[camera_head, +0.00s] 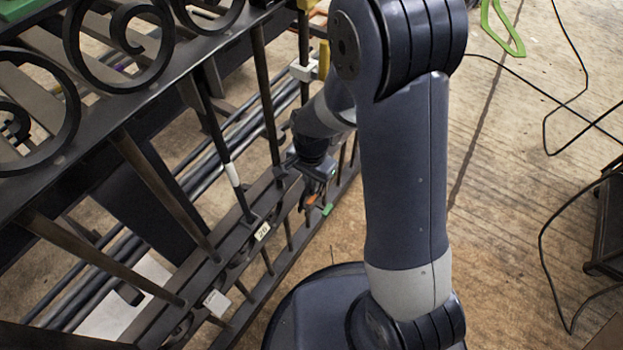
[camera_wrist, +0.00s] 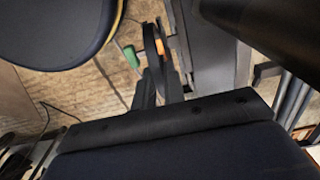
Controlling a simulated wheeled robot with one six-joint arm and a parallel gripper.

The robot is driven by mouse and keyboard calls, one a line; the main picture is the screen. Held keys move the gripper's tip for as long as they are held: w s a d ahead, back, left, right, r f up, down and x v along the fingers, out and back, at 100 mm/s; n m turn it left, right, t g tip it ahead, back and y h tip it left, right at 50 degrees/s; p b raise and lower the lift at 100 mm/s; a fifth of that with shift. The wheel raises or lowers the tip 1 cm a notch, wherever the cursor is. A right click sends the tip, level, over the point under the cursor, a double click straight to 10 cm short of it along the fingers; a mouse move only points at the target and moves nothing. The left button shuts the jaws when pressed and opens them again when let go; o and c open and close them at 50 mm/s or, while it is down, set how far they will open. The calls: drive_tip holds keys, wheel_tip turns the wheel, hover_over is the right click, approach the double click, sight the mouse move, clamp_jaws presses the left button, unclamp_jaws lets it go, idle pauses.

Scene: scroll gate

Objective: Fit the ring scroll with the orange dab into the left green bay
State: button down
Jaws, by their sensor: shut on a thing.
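My gripper (camera_head: 316,186) is beside the lower rail of the dark iron gate, at the middle of the head view. It is shut on the dark ring scroll with an orange dab (camera_head: 311,200), which is mostly hidden by the gripper. In the wrist view the ring scroll (camera_wrist: 151,44) shows nearly edge-on, with its orange dab towards the upper middle. A green mark (camera_head: 327,209) lies just right of and below the orange dab; it also shows in the wrist view (camera_wrist: 131,55), left of the ring. I cannot tell whether the ring touches the rails.
The gate's upper rail (camera_head: 130,105) carries large scrolls (camera_head: 118,45), with bars slanting to the lower rails. A small numbered tag (camera_head: 262,231) and a white tag (camera_head: 216,302) sit on the lower rail. Black cables (camera_head: 557,105) lie on the floor at right.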

drive_tip(key=shift+f+b, duration=0.45)
drive_tip(key=shift+f, duration=0.2)
idle(0.3)
drive_tip(key=c, duration=1.4)
unclamp_jaws()
drive_tip(key=shift+r, duration=0.15)
wheel_tip(320, 180, up, 11)
drive_tip(key=p, duration=0.3)
drive_tip(key=shift+f+p, duration=0.2)
drive_tip(key=shift+p, duration=0.2)
